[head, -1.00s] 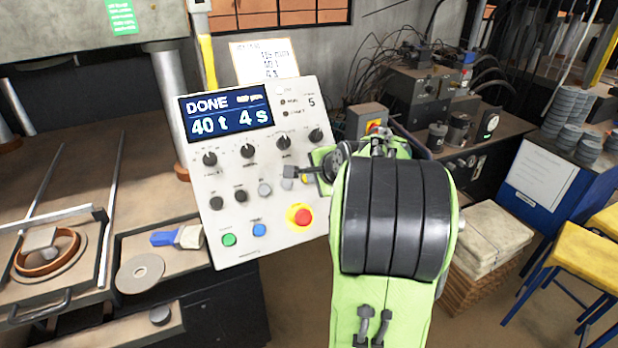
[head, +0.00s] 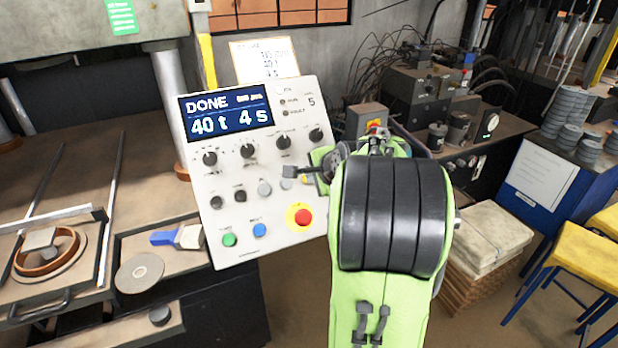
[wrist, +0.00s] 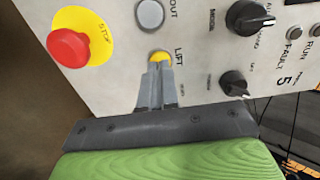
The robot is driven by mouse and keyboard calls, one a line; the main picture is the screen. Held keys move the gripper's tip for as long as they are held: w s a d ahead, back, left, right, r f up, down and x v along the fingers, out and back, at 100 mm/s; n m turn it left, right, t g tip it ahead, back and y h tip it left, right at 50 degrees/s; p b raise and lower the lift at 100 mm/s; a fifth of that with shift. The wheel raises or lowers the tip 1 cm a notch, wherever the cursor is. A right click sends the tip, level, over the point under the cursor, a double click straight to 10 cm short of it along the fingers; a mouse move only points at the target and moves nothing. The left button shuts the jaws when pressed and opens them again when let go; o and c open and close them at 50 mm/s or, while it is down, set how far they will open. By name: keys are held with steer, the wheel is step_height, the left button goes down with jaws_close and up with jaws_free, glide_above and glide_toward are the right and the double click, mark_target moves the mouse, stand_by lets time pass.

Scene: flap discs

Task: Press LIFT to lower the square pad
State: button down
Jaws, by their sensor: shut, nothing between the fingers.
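In the wrist view the yellow LIFT button (wrist: 160,57) sits on the pale panel, with the word LIFT printed beside it. My gripper (wrist: 158,68) is shut and empty, its fingertips right at the button and covering part of it. I cannot tell whether they touch or press it. In the head view a bit of the yellow button (head: 308,180) shows beside my arm.
The red STOP button (wrist: 68,47) on its yellow plate and a grey OUT button (wrist: 150,14) are close to my gripper. The panel screen (head: 228,116) reads DONE, 40 t, 4 s. A flap disc (head: 139,272) lies on the bench tray.

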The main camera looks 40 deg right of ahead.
steer(key=shift+w+d+f, duration=0.15)
steer(key=shift+w+f, duration=0.3)
steer(key=shift+w, duration=0.05)
stand_by(0.6)
steer(key=p+v, duration=0.2)
steer(key=v, duration=0.6)
stand_by(0.4)
